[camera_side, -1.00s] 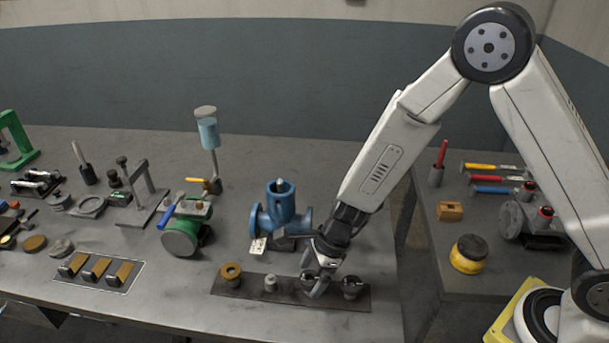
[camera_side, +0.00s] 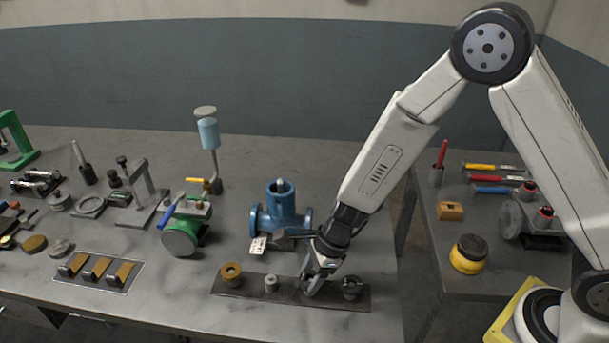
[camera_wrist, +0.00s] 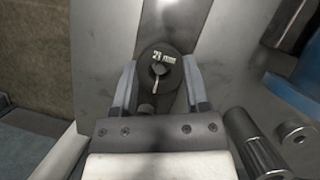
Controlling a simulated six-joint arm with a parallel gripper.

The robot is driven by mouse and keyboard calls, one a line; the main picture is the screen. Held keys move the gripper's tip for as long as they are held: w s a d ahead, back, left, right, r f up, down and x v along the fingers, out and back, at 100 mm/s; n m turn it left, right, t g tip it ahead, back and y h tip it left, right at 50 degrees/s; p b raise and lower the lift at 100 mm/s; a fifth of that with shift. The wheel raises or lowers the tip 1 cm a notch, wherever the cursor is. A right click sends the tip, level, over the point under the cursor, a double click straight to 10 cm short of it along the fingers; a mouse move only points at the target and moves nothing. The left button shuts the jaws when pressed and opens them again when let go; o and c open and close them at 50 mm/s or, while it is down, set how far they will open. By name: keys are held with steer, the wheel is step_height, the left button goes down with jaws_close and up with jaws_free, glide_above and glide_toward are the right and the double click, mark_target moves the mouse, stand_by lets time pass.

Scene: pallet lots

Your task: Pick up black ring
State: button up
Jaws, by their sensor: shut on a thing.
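The black ring (camera_wrist: 147,58), marked "21 mm", sits between the two fingers of my gripper (camera_wrist: 158,82) in the wrist view, with a finger against each side. A post shows through its hole. In the side view my gripper (camera_side: 313,287) points down at the dark plate (camera_side: 248,291) on the bench, at the third position from the left. There its fingers hide most of the ring. My gripper is shut on the ring, low over the plate; I cannot tell whether the ring still touches it.
On the same plate stand a brown ring (camera_side: 231,272), a small silver piece (camera_side: 271,284) and a dark piece (camera_side: 351,286) close to my gripper's right. A blue valve body (camera_side: 281,213) stands just behind. Bare bench lies in front of the plate.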

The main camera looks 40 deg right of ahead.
steer(key=shift+r, duration=0.2)
step_height(320, 180, up, 10)
steer(key=shift+f, duration=0.15)
stand_by(0.7)
stand_by(0.6)
